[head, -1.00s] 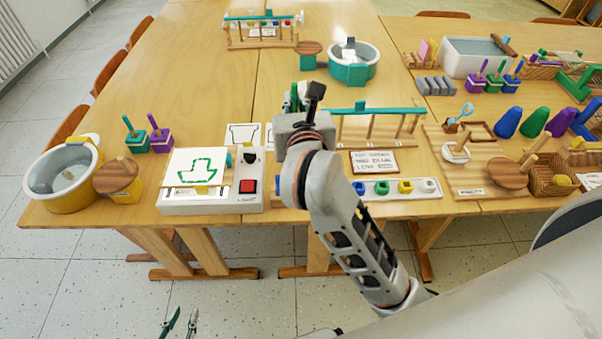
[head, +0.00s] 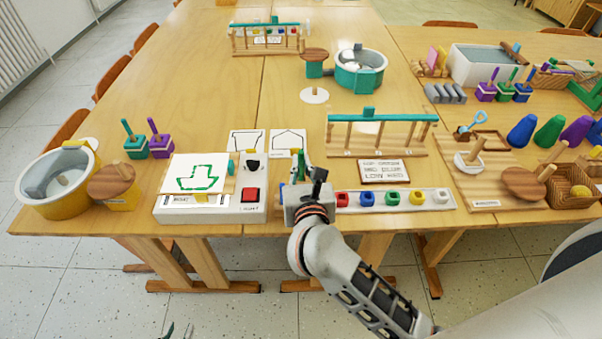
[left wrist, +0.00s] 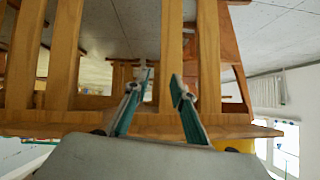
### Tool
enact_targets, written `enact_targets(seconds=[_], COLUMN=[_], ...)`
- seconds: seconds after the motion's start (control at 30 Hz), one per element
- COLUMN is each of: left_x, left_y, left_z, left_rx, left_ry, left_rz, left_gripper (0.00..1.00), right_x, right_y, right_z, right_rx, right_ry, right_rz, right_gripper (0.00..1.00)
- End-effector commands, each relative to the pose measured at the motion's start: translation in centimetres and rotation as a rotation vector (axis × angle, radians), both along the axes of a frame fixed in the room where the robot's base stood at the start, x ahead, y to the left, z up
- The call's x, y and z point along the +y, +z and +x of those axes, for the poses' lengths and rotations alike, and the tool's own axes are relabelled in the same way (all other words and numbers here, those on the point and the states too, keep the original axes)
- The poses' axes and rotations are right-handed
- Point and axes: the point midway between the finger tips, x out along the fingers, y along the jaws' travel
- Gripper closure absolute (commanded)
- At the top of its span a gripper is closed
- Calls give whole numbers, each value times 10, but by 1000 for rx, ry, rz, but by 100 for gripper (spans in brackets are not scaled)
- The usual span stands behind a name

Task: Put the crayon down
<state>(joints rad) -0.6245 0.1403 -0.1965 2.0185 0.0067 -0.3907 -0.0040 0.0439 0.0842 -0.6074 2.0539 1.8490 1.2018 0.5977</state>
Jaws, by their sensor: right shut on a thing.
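My right gripper (head: 299,168) is over the front edge of the near table, at the left end of a white strip (head: 446,206) with several coloured holders. It is shut on the crayon, which is mostly hidden by the gripper; I cannot tell the green crayon from the green fingers.
Two outline cards (head: 288,141) lie behind my right gripper. A wooden rack with a teal bar (head: 368,114) and a lettered sign (head: 386,172) stand behind the strip. A yellow tub (head: 70,205) is at the left. The table's middle left is clear.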

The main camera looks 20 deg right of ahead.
Motion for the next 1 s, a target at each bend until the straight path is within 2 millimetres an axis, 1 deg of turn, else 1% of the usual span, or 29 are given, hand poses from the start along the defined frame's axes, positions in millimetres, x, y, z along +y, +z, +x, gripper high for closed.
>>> enact_targets(seconds=[0.03, 0.1, 0.2, 0.47, 0.63, 0.67, 0.7, 1.0], left_x=[0, 0, 1, 1, 1, 1, 1, 1], left_y=[-5, -7, -6, -1, -8, -8, -8, -9], left_z=[-1, -1, 0, 2, -1, -1, -2, -4], left_rx=[4, 4, 1, -6, 3, 3, 4, 9], left_ry=[-1, -2, -2, -2, -2, -3, -3, -3], left_rz=[2, 5, 6, 6, 8, 8, 9, 10], left_gripper=[76, 76, 76, 76, 76, 76, 76, 76], right_x=[0, 0, 0, 0, 0, 0, 0, 0], right_y=[-14, -24, -31, -31, -36, -36, -35, -33], right_z=[-1, -1, 0, 0, 0, 0, 0, 0], right_rx=[8, 7, 5, 1, 3, 3, 2, 1], right_ry=[1, 1, 1, 0, 0, 0, 0, 0], right_rz=[-3, -3, -2, -1, 0, 0, -1, -1], right_gripper=[100, 100, 100, 100, 100, 90, 85, 85])
